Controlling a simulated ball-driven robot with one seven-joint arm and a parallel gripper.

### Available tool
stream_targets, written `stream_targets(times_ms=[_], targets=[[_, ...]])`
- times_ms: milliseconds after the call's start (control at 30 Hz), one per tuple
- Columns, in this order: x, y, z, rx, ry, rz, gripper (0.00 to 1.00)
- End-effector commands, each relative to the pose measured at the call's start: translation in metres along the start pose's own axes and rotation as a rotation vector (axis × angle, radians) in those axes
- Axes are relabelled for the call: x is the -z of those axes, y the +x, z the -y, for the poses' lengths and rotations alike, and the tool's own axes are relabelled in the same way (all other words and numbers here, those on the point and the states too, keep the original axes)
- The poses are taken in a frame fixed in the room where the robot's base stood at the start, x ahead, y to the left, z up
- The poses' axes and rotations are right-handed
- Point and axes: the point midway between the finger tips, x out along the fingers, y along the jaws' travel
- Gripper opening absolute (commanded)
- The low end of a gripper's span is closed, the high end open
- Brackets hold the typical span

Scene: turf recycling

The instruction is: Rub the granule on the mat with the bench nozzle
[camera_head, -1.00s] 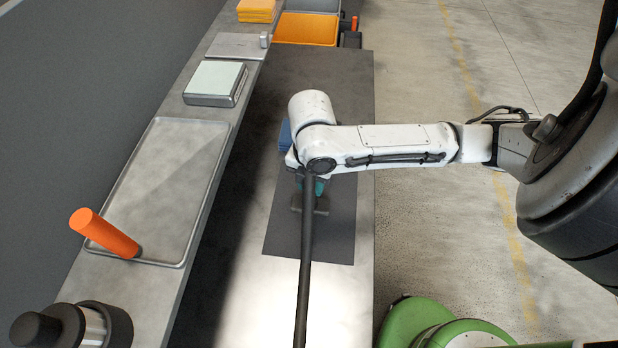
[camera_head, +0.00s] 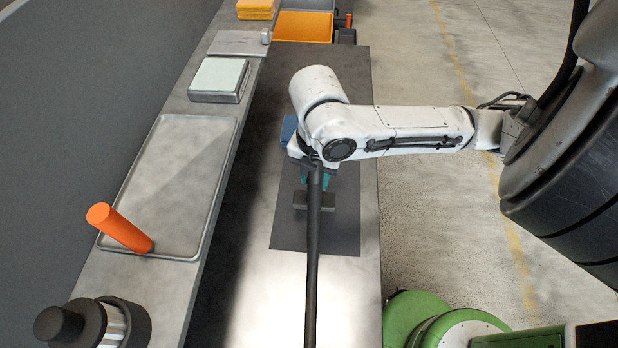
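A dark mat (camera_head: 343,230) lies on the metal bench, partly under my arm. The end of my arm is above the mat. A teal part with a dark block (camera_head: 316,201) shows below the arm end; I cannot tell whether this belongs to my gripper or to a tool. A long black rod or hose (camera_head: 312,265) runs from the arm end toward the bottom of the view; whether it is the bench nozzle is unclear. No granule can be made out. My gripper's fingers are not clearly visible, so their opening is unclear.
Blue items (camera_head: 289,131) lie beside the arm end. A shallow metal tray (camera_head: 170,180) with a tilted orange cylinder (camera_head: 119,228) is at left. A scale-like box (camera_head: 219,79) and an orange bin (camera_head: 304,27) are farther back.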

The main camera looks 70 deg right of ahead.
Motion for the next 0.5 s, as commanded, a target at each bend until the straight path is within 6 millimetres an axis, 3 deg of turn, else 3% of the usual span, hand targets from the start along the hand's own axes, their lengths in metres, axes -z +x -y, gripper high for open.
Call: stream_targets(times_ms=[200, 500], targets=[[-0.007, -0.019, 0.006, -0.002, 0.011, 0.001, 0.00], [-0.008, -0.022, 0.008, -0.001, 0.012, 0.001, 0.00]])
